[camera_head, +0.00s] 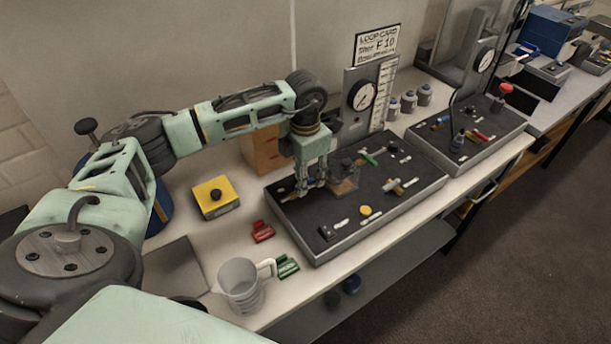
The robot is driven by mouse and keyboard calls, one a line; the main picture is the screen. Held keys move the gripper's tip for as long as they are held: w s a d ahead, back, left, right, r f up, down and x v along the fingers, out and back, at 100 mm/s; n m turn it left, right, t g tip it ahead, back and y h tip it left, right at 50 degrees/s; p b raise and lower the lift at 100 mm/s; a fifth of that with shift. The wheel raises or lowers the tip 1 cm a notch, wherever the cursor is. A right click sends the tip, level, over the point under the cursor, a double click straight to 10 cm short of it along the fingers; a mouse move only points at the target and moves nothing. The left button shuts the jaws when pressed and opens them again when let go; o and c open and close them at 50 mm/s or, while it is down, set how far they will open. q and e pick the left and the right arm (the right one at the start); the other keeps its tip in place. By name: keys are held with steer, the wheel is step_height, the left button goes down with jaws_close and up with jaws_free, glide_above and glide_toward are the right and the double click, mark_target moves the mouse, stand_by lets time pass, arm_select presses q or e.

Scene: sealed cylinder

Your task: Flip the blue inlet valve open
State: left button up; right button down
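My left gripper (311,185) points straight down over the back left part of the near dark panel (345,228). Its fingers are close to the panel, and I cannot tell whether they are open or shut. Small brass and bluish parts show around the fingertips; the blue inlet valve cannot be made out clearly there and may be hidden by the gripper. A green-handled valve (369,158) and a pale-handled valve (404,187) stand to the right on the same panel. My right gripper is not in view.
A yellow button box (216,196), a red tag (262,231), a green tag (287,266) and a measuring jug (241,284) stand left. A second panel (467,135) is right.

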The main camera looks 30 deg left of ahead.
arm_select(q)
step_height(320, 180, up, 12)
stand_by(0.6)
steer(key=shift+f, duration=0.1)
stand_by(0.4)
